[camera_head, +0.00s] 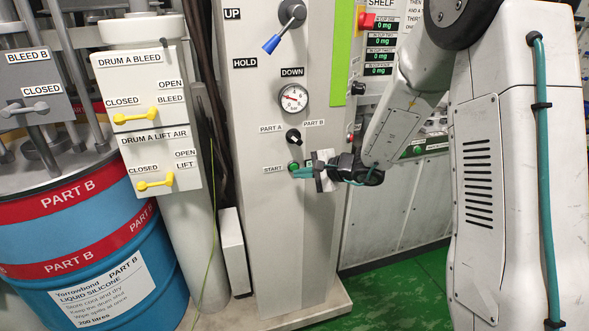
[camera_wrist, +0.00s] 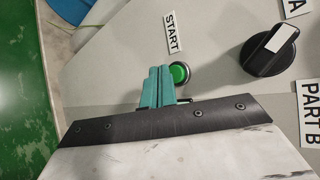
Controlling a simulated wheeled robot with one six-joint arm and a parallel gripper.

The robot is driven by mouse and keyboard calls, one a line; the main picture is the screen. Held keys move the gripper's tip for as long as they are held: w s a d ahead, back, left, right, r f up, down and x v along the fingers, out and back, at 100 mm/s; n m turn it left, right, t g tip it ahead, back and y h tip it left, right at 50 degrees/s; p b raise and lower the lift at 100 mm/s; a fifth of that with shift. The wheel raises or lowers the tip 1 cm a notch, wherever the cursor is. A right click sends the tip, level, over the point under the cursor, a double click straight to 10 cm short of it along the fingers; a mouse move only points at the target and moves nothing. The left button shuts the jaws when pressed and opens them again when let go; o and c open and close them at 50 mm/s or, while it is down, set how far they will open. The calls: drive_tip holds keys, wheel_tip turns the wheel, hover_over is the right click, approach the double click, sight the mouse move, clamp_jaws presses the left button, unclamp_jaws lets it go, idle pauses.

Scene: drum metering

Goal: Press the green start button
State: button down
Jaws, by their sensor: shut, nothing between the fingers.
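The green start button (camera_wrist: 179,74) sits in a metal ring on the grey panel, beside a START label (camera_wrist: 171,32). My gripper (camera_wrist: 158,76) is shut and empty, its teal fingers together. In the wrist view the fingertips overlap the left edge of the button's ring; I cannot tell whether they touch it. In the head view my gripper (camera_head: 297,173) points left at the column's front, and the green button (camera_head: 293,167) shows just above the fingertips, partly hidden.
A black selector knob (camera_wrist: 269,49) for Part A and Part B is right of the button in the wrist view. In the head view a pressure gauge (camera_head: 293,98) and a blue-tipped lever (camera_head: 273,43) are higher on the column. A blue drum (camera_head: 80,255) stands at left.

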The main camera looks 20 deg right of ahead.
drive_tip(key=shift+w, duration=0.15)
idle(0.6)
drive_tip(key=shift+w, duration=0.3)
drive_tip(key=shift+w, duration=0.4)
idle(0.5)
drive_tip(key=shift+s, duration=0.85)
drive_tip(key=s, duration=0.5)
idle(0.4)
idle(0.6)
